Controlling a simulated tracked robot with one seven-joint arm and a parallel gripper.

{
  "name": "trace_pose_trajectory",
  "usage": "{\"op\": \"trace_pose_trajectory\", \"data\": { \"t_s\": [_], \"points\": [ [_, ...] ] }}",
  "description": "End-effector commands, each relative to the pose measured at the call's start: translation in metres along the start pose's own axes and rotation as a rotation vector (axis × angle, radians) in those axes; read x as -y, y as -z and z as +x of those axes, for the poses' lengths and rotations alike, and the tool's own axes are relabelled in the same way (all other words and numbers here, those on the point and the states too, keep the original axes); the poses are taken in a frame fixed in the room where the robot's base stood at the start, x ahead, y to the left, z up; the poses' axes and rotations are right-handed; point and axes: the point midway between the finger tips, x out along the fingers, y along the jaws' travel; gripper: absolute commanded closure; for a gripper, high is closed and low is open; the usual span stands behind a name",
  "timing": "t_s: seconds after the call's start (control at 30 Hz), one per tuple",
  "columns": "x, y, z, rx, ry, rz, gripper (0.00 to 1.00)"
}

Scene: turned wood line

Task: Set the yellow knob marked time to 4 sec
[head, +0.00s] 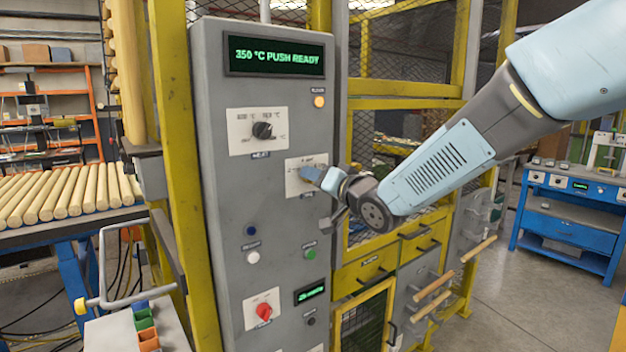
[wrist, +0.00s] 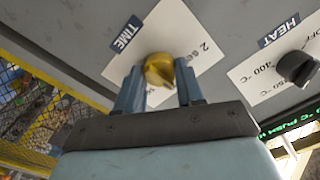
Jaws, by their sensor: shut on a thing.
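The yellow knob (wrist: 160,68) sits on a white plate with a blue TIME label (wrist: 126,34), seen in the wrist view. My gripper (wrist: 159,80) is shut on the knob, one blue finger on each side. A "2" marking (wrist: 204,46) shows right of the knob; the rest of the scale is partly hidden by my fingers, and I cannot tell which mark the knob points to. In the head view my gripper (head: 318,177) is at the white plate (head: 294,184) on the grey panel and hides the knob.
The black HEAT knob (head: 262,130) is up and left on its own plate. The display (head: 276,50) reads 350 °C PUSH READY. An orange lamp (head: 319,101), blue (head: 251,231), white (head: 253,257) and green (head: 310,254) buttons and a red knob (head: 264,311) share the panel.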

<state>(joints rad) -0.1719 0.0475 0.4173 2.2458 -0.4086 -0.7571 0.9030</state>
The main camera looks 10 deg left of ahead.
Motion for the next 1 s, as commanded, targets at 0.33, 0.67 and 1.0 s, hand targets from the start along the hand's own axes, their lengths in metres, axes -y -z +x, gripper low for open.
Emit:
{"op": "trace_pose_trajectory", "data": {
  "t_s": [0.33,0.67,1.0],
  "points": [
    [-0.0057,-0.0006,-0.0017,0.001,-0.011,0.058,0.93],
    [-0.0064,-0.0005,-0.0019,0.001,-0.013,0.059,0.93],
    [-0.0033,-0.0001,-0.0009,0.0,-0.006,0.057,0.37]
  ]
}}
